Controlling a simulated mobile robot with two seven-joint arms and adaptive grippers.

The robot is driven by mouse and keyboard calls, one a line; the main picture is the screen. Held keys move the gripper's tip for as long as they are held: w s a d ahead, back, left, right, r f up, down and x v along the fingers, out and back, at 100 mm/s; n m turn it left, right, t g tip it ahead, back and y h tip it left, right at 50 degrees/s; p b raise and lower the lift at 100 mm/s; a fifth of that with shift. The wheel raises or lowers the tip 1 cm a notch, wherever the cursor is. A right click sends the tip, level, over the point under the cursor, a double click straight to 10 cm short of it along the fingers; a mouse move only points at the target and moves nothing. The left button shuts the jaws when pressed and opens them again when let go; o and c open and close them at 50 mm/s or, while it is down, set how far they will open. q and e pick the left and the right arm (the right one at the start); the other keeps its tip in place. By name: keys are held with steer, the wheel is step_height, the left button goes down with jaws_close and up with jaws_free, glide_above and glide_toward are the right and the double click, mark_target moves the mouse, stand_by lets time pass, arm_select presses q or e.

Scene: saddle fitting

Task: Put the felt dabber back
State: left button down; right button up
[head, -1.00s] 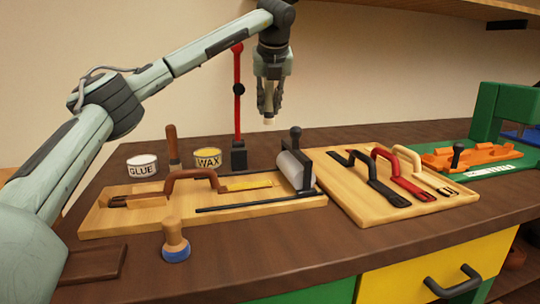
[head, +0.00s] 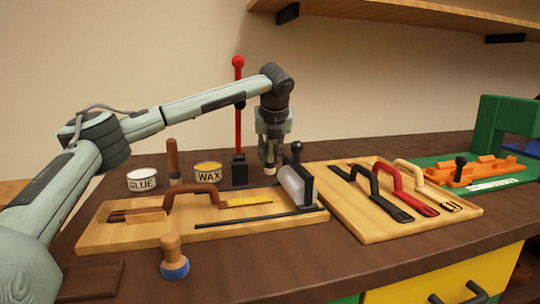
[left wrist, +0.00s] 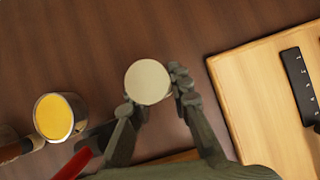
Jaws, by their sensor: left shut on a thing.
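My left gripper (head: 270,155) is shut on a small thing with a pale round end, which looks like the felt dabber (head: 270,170). In the left wrist view the dabber's flat cream disc (left wrist: 147,82) faces the camera between the fingers of the left gripper (left wrist: 150,98). Its handle is hidden by the gripper. The gripper hangs pointing down over the dark bench, behind the roller and right of the wax tin (head: 209,174). My right gripper is not in view.
A red lever (head: 239,115) on a dark block stands left of the gripper. Bare bench lies behind the boards.

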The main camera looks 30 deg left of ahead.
arm_select(q)
steer(key=shift+f, duration=0.1)
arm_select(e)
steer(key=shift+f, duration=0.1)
arm_select(q)
steer(key=c, duration=1.8)
jaws_free()
steer(key=shift+c, duration=0.2)
steer(key=o, duration=0.4)
steer(key=shift+o, duration=0.2)
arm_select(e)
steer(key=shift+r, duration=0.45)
arm_select(q)
steer(key=shift+s+d+r, duration=0.1)
steer(key=shift+d+r, duration=0.05)
steer(key=shift+r, duration=0.3)
steer(key=v, duration=1.1)
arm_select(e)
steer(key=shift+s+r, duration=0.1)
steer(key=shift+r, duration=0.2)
